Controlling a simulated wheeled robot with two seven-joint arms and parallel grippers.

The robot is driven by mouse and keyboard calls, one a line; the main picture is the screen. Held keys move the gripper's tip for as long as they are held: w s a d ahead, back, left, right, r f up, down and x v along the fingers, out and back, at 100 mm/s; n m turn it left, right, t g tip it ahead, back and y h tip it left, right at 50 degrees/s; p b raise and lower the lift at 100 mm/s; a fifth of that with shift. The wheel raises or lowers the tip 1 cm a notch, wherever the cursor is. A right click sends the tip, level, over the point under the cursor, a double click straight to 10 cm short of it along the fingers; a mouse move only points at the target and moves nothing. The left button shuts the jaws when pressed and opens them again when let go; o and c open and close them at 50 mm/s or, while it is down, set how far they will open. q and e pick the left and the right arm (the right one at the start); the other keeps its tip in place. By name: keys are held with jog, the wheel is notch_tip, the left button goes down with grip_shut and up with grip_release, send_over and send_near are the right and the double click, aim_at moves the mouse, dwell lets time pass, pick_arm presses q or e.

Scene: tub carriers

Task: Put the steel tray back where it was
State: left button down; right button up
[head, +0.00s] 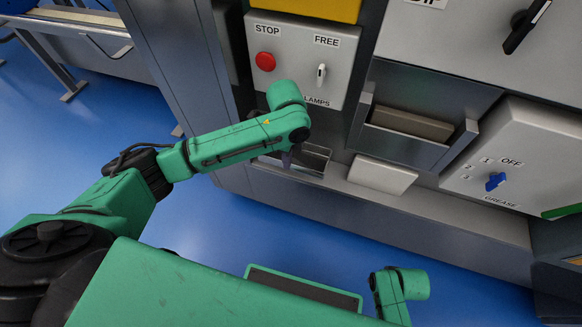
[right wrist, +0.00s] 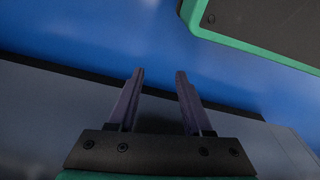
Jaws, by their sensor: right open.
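A small open steel tray (head: 318,166) sits low on the machine's ledge, below the switch panel, in the head view. My left arm reaches across to it. The left gripper (head: 287,158) points down at the tray's left part, mostly hidden behind my own wrist. Whether its fingers touch or hold the tray cannot be told. In the right wrist view my right gripper (right wrist: 159,75) is open, with nothing between its two purple fingers. In the head view only a green part of my right arm shows at the bottom.
A pale flat block (head: 382,176) lies on the ledge right of the tray. A larger steel holder (head: 400,146) with a brown block (head: 411,123) is above it. A STOP/FREE panel (head: 300,55) and a GREASE panel (head: 520,160) flank these. Blue floor (head: 225,240) is clear in front.

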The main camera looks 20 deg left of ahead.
aim_at(294, 155)
pick_arm(q)
jog(key=w, duration=0.1)
jog(key=w+f+b, duration=0.1)
jog(key=shift+w+d, duration=0.1)
jog(key=shift+w, duration=0.25)
notch_tip(294, 155, down, 6)
jog(key=shift+w+f+b, duration=0.1)
jog(key=shift+w+b, duration=0.05)
jog(key=shift+b, duration=0.95)
pick_arm(e)
notch_tip(294, 155, up, 8)
jog(key=w+a, duration=0.1)
jog(key=w, duration=0.1)
jog(key=shift+a, duration=0.35)
jog(key=shift+w+r, duration=0.1)
pick_arm(q)
jog(key=c, duration=1.1)
grip_release()
